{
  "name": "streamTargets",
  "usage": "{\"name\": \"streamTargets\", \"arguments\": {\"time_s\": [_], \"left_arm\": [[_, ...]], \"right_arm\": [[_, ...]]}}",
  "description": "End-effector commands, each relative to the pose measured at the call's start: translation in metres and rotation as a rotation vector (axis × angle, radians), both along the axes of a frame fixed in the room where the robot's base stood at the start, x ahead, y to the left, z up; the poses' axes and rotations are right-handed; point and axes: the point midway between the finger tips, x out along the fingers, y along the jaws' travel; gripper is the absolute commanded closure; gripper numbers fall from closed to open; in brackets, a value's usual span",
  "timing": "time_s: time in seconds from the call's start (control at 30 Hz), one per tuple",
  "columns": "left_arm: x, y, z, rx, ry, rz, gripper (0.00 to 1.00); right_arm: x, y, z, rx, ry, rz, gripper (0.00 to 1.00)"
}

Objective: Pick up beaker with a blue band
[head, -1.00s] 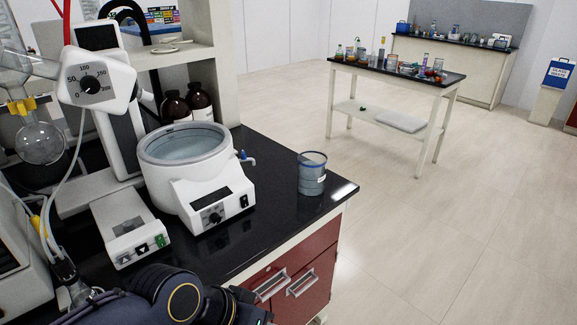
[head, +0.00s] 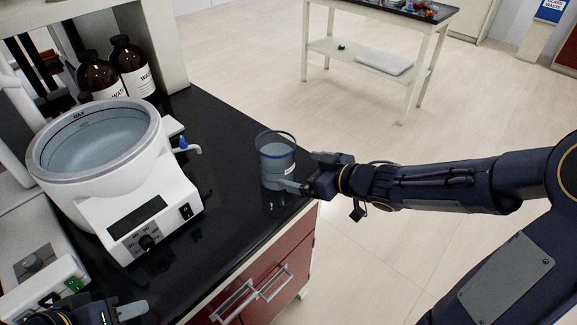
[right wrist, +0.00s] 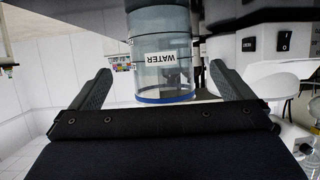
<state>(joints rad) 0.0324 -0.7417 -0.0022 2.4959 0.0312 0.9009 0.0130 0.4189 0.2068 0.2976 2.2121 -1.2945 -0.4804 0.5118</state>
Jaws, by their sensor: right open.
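The clear beaker with a blue band (head: 276,163) stands upright near the right edge of the black bench. It holds clear liquid, and the band is at its rim. In the right wrist view the beaker (right wrist: 163,75) appears upside down, with a WATER label, ahead of and between the two fingers. My right gripper (head: 304,172) reaches in from the right; its fingers are open around the near side of the beaker, not closed on it. My left gripper (head: 125,312) shows only partly at the bottom left, and its jaw opening is not clear.
A white water bath (head: 100,150) with a control box stands left of the beaker. Brown bottles (head: 130,68) stand behind it under a shelf. A white side table (head: 375,60) is farther back. The black bench between bath and beaker is mostly clear.

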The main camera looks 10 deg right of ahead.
Motion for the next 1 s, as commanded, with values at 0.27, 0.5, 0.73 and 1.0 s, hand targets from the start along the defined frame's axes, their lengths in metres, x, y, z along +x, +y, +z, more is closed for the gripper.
{"name": "streamTargets", "arguments": {"time_s": [0.27, 0.5, 0.73, 1.0], "left_arm": [[0.0, 0.0, -0.018, 0.0, 0.0, 0.0, 0.64], [0.0, 0.0, -0.03, 0.0, 0.0, 0.0, 0.64], [0.0, 0.0, -0.03, 0.0, 0.0, 0.0, 0.64], [0.0, 0.0, -0.03, 0.0, 0.0, 0.0, 0.64]], "right_arm": [[0.024, 0.02, -0.016, 0.0, -0.001, 0.004, 0.0], [0.049, 0.038, -0.027, -0.001, -0.001, 0.002, 0.0], [0.052, 0.039, -0.027, -0.002, -0.001, 0.0, 0.0], [0.052, 0.039, -0.027, -0.003, -0.001, -0.001, 0.28]]}}
